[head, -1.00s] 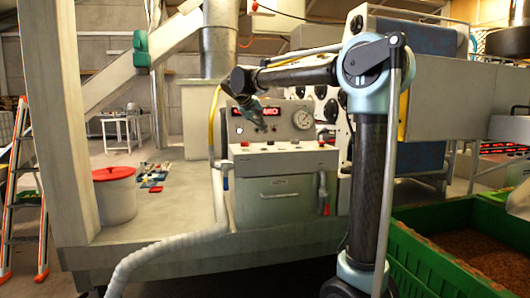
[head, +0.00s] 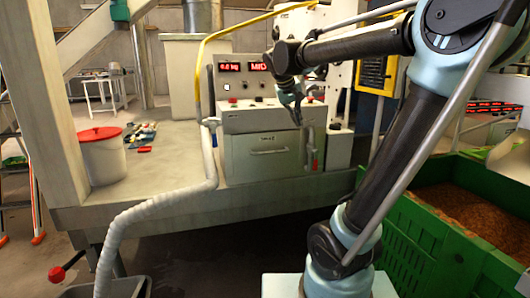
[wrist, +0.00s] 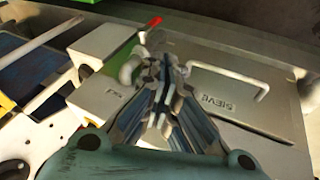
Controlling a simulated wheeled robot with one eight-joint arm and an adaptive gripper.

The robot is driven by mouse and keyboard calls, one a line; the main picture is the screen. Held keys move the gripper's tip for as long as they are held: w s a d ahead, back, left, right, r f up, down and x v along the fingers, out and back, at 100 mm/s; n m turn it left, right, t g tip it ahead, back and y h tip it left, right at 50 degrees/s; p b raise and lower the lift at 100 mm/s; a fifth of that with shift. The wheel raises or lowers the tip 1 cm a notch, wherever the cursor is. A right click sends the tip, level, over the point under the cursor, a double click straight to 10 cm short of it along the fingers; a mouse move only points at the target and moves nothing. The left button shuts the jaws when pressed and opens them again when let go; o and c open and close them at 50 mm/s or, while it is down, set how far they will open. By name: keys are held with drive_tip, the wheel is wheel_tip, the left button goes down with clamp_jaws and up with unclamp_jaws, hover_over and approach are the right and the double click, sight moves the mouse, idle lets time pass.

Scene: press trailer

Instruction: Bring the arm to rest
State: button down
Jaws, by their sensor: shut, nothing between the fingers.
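My arm rises from its pale base at the lower right of the head view, leans right to the elbow, and reaches back left. My gripper (head: 297,112) hangs downward at its end, in front of the right part of the control box. In the wrist view my gripper (wrist: 160,65) has its fingers together with nothing between them. Behind them is the grey panel marked SIEVE (wrist: 235,95), with its handle. In the head view the same panel (head: 265,165) is below the gripper. I cannot tell how far the fingertips are from the box.
The control box has two lit red displays (head: 230,67). A hose (head: 130,220) runs down the left front. A green crate (head: 420,240) of brown material stands at the right. A white bucket with a red lid (head: 100,135) stands on the platform. A dark bin (head: 105,288) is at the lower left.

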drive_tip(key=s+d+f+g+y, duration=0.1)
drive_tip(key=s+d+f+y, duration=0.1)
drive_tip(key=s+f, duration=1.1)
drive_tip(key=s+d+f+m+g+y, duration=0.1)
drive_tip(key=s+d+f, duration=0.4)
drive_tip(key=s+f, duration=0.8)
drive_tip(key=shift+y, duration=0.4)
drive_tip(key=shift+d+f, duration=0.1)
drive_tip(key=shift+w+f, duration=0.2)
drive_tip(key=shift+w, duration=0.3)
idle(0.6)
